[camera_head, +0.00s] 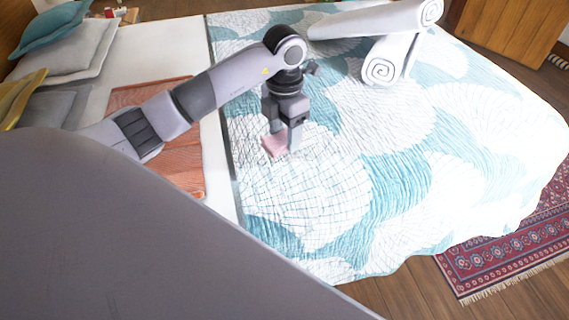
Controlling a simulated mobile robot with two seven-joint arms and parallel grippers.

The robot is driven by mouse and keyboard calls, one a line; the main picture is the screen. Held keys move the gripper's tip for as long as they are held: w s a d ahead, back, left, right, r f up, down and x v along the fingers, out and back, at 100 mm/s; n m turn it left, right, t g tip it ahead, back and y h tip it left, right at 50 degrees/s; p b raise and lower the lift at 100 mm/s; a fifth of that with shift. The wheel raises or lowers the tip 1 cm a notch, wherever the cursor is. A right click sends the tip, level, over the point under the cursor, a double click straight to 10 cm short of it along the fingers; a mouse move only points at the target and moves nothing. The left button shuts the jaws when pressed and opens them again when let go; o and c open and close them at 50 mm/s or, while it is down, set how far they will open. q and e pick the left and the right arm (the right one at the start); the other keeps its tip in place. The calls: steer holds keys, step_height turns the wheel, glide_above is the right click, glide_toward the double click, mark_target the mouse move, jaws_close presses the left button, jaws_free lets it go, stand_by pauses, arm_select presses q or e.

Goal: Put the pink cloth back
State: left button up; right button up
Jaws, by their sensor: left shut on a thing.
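The pink cloth (272,147) is a small folded piece over the blue and white quilt (300,205) on the bed. My left gripper (284,142) points down from the arm that comes in from the left, and it is shut on the pink cloth. I cannot tell whether the cloth touches the quilt or hangs just above it. My right gripper is not in view.
Rolled white towels (385,60) lie on the quilt at the back. An orange-red cloth (180,178) lies on the white sheet, partly behind my arm. Pillows (70,50) are at the upper left. A red rug (500,255) is on the floor at right.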

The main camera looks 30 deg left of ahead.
mark_target(285, 172)
arm_select(q)
step_height(285, 172, down, 10)
steer(key=shift+b, duration=0.35)
steer(key=shift+f, duration=0.2)
steer(key=o, duration=0.9)
steer(key=shift+o, duration=0.2)
steer(key=shift+r, duration=0.15)
steer(key=shift+r, duration=0.3)
step_height(285, 172, up, 12)
steer(key=shift+f+p, duration=0.2)
steer(key=shift+p, duration=0.2)
